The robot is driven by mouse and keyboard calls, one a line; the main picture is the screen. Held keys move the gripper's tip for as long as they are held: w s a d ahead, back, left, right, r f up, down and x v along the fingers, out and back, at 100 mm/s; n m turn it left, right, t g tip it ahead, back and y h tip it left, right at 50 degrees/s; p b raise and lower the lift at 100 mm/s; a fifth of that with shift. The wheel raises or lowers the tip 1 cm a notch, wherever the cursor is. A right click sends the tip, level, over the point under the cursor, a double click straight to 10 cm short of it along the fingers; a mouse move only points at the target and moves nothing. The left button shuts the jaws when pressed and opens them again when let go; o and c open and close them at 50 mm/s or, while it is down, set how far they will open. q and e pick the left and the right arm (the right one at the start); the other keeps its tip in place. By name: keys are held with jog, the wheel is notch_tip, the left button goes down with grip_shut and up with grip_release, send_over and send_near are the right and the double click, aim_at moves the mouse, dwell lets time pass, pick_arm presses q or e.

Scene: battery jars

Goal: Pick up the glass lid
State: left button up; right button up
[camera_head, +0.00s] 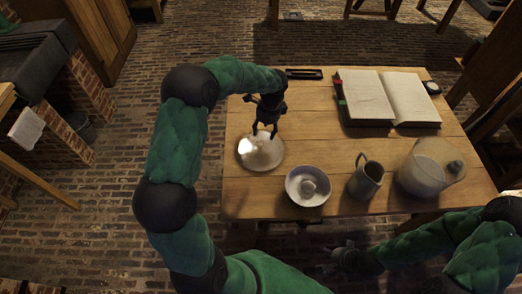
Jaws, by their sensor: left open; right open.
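The glass lid (258,155) looks like a round, pale, shiny disc lying flat on the left part of the wooden table. My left gripper (264,132) points down over the lid's far part, its two fingers apart. I cannot tell whether the fingertips touch the lid. Nothing shows between them. My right gripper (335,258) is low in front of the table's near edge, dark and hard to make out, open and away from the lid.
An open book (385,97) lies at the back. The table's middle is clear.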

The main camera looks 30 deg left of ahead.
aim_at(260, 142)
pick_arm(q)
jog(key=f, duration=0.1)
jog(key=f+b, duration=0.1)
jog(key=f, duration=0.3)
jog(key=shift+s+a, duration=0.15)
jog(key=shift+a, duration=0.2)
jog(key=f+b, duration=0.1)
jog(key=f, duration=0.1)
jog(key=a+f+b, duration=0.1)
jog(key=f, duration=0.2)
jog(key=shift+a+b, duration=0.15)
jog(key=shift+b, duration=0.25)
grip_shut()
